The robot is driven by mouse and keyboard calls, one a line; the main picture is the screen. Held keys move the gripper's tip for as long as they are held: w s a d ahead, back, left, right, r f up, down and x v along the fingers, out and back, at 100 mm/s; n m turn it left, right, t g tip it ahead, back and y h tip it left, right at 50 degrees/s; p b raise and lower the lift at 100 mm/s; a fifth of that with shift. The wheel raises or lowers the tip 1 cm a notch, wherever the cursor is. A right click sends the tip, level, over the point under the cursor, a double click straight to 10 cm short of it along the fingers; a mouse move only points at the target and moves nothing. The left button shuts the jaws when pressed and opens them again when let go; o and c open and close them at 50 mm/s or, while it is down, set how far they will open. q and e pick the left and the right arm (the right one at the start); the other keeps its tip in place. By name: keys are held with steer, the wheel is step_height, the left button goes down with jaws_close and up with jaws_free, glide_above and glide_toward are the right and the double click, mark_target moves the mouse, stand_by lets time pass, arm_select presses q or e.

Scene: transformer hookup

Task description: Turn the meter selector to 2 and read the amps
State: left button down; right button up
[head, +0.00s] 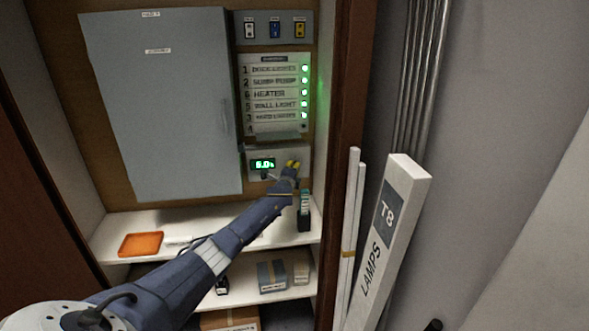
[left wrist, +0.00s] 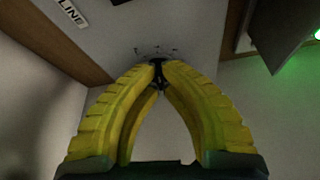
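The meter (head: 278,152) is a pale box low on the back board, with a black display (head: 263,164) lit in green. Its digits look like 6.0, but they are too small to be sure. My left gripper (head: 292,165) reaches the meter's right part, and its yellow fingers cover the selector there. In the left wrist view the fingertips (left wrist: 159,65) meet on the small black selector knob (left wrist: 158,75), one on each side. Faint marks ring the knob, but I cannot read which one it points to. My right gripper is not in view.
A labelled circuit list (head: 275,92) with several green lights hangs above the meter. A grey cabinet door (head: 165,110) is at left. The shelf (head: 115,238) below holds an orange tray (head: 141,244) and a dark device (head: 304,212). A lamp carton (head: 385,240) stands at right.

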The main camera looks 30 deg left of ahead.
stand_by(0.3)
arm_select(q)
steer(key=shift+w+d+r+m+g, duration=0.15)
steer(key=shift+m+g, duration=0.65)
steer(key=shift+m, duration=0.7)
steer(key=shift+s+d+f+m+g, duration=0.1)
steer(key=shift+m+g, duration=0.7)
steer(key=shift+m, duration=0.7)
steer(key=shift+y, duration=0.3)
steer(key=c, duration=1.5)
jaws_free()
steer(key=shift+w, duration=0.1)
steer(key=shift+c, duration=0.2)
steer(key=shift+r, duration=0.1)
steer(key=v, duration=1.2)
